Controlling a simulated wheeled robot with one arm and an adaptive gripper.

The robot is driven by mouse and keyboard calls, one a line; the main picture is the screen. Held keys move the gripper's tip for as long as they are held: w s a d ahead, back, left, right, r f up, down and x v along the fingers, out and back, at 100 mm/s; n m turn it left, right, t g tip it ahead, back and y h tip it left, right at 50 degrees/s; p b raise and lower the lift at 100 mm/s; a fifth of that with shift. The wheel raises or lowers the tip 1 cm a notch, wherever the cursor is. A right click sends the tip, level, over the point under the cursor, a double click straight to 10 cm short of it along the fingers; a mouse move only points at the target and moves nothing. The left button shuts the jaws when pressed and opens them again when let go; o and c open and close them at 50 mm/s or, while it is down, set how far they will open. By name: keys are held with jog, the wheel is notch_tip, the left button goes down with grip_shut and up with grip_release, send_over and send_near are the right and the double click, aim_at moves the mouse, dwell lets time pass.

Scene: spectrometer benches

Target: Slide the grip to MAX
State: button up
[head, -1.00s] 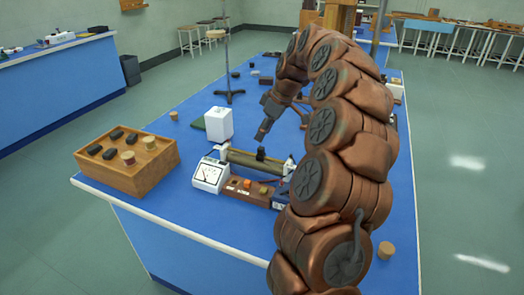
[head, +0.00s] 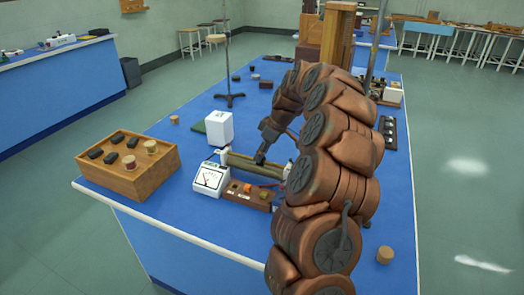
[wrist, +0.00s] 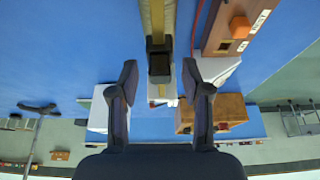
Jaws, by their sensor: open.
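The grip (wrist: 159,62) is a small black block on a long tan-and-olive slide rheostat (wrist: 157,14). In the wrist view it sits between the spread fingertips of my gripper (wrist: 160,76), with a gap on each side. In the head view the rheostat (head: 240,162) lies across the near part of the blue bench. My gripper (head: 261,157) points down at it and covers the grip there. My gripper is open and holds nothing. I cannot make out a MAX mark.
A white dial meter (head: 209,179) and a brown board with an orange part (head: 246,194) stand in front of the rheostat. A white block (head: 219,128) is behind it. A wooden box (head: 150,182) of dark and tan pieces is at left. Bare bench lies between them.

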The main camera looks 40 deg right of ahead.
grip_shut()
dwell(0.4)
